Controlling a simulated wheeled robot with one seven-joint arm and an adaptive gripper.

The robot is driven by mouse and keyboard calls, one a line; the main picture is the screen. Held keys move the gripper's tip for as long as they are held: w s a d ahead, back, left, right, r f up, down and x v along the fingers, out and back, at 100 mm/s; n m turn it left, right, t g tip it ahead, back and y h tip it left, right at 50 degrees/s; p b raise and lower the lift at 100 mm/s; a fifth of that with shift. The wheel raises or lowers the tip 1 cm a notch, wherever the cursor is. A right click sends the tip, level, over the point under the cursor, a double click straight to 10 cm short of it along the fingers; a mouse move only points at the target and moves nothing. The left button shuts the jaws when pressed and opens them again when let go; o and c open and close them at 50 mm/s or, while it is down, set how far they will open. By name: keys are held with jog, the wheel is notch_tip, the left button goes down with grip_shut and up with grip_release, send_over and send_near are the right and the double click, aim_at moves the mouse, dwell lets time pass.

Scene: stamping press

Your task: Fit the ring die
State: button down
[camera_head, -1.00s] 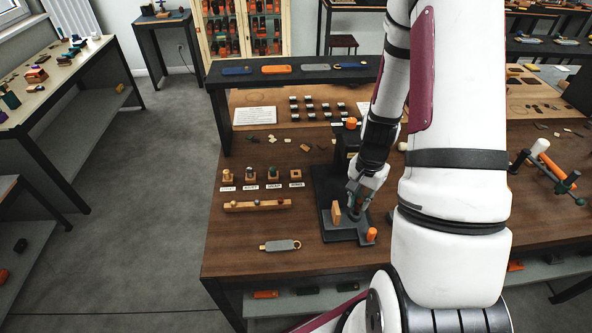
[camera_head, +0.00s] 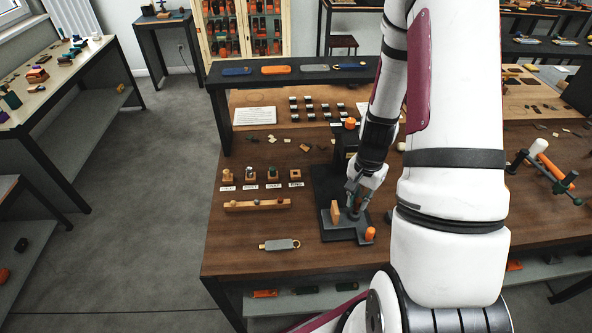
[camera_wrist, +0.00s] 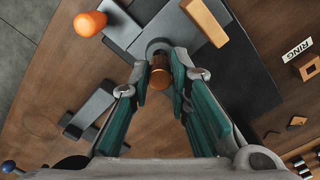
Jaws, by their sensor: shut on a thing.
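My gripper (camera_wrist: 164,68) is shut on a copper-brown cylindrical piece (camera_wrist: 159,78), seen between the teal finger pads in the wrist view. I take this piece to be the ring die; its lower end is hard to make out. A dark grey round seat (camera_wrist: 158,47) shows just beyond it on the press's grey plate. I cannot tell whether the two touch. In the head view, my gripper (camera_head: 356,204) is low over the black press base (camera_head: 330,190). The wooden holder by the RING label (camera_wrist: 309,67) shows an empty square hole; in the head view this holder (camera_head: 296,175) is rightmost.
An orange knob (camera_head: 370,233) and an upright wooden block (camera_head: 335,212) stand on the press plate, close to my gripper. Other die holders (camera_head: 250,174) and a wooden rail (camera_head: 257,205) lie left. A grey tag (camera_head: 279,245) lies in front. The table's front left is mostly clear.

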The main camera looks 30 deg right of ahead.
jog(key=shift+f, duration=0.15)
jog(key=shift+f, duration=0.35)
jog(key=shift+f, duration=0.7)
dwell(0.3)
jog(key=c, duration=1.4)
grip_release()
jog(key=shift+r, duration=0.1)
notch_tip(320, 180, up, 12)
jog(key=shift+f, duration=0.1)
